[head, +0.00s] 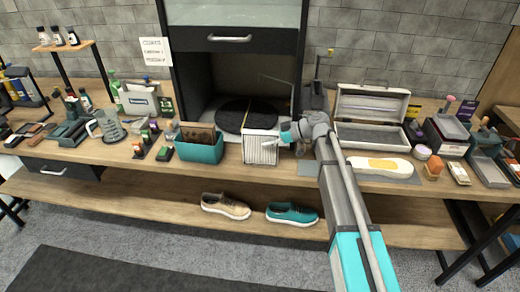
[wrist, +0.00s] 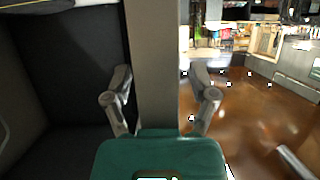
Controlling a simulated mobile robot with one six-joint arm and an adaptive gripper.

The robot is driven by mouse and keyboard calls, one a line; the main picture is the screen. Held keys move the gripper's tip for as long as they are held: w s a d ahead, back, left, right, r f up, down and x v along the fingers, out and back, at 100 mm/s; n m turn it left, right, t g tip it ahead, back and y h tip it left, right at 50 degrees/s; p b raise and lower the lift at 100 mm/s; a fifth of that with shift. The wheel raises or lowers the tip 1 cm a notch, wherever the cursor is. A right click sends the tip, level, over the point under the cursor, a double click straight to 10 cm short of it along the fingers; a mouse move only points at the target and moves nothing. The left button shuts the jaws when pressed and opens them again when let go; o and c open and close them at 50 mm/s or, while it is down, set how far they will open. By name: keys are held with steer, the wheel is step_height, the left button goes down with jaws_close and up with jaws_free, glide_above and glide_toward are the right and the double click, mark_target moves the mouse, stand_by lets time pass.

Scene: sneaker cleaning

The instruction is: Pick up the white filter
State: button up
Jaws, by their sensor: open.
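The white filter (head: 261,150) is an upright, ribbed white panel. It stands at the front of the workbench, before the open dark booth. My gripper (head: 284,134) is at the filter's right edge in the head view, pointing left. In the wrist view my gripper (wrist: 161,88) is open, one finger on each side of a pale grey upright strip (wrist: 159,60), which looks like the filter's edge. The strip lies between the fingers with gaps showing on both sides. The lower part of the strip is hidden by the gripper's teal body.
A teal box (head: 199,152) with brushes stands left of the filter. The dark booth (head: 195,85) with a round black turntable (head: 248,113) is behind it. A metal case (head: 372,105) and a shoe sole (head: 380,166) are to the right. Two sneakers lie on the lower shelf (head: 160,205).

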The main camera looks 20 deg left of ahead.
steer(key=shift+c, duration=0.2)
jaws_close()
steer(key=shift+r, duration=0.2)
step_height(320, 180, up, 2)
steer(key=shift+r+p, duration=0.1)
steer(key=shift+p, duration=1.1)
steer(key=s+d+r+p, duration=0.7)
steer(key=s+r+p, duration=0.3)
steer(key=s, duration=0.1)
steer(key=shift+s+d+r+p, duration=0.25)
steer(key=shift+s+d+p, duration=0.05)
steer(key=shift+s+d, duration=0.1)
steer(key=shift+a, duration=0.1)
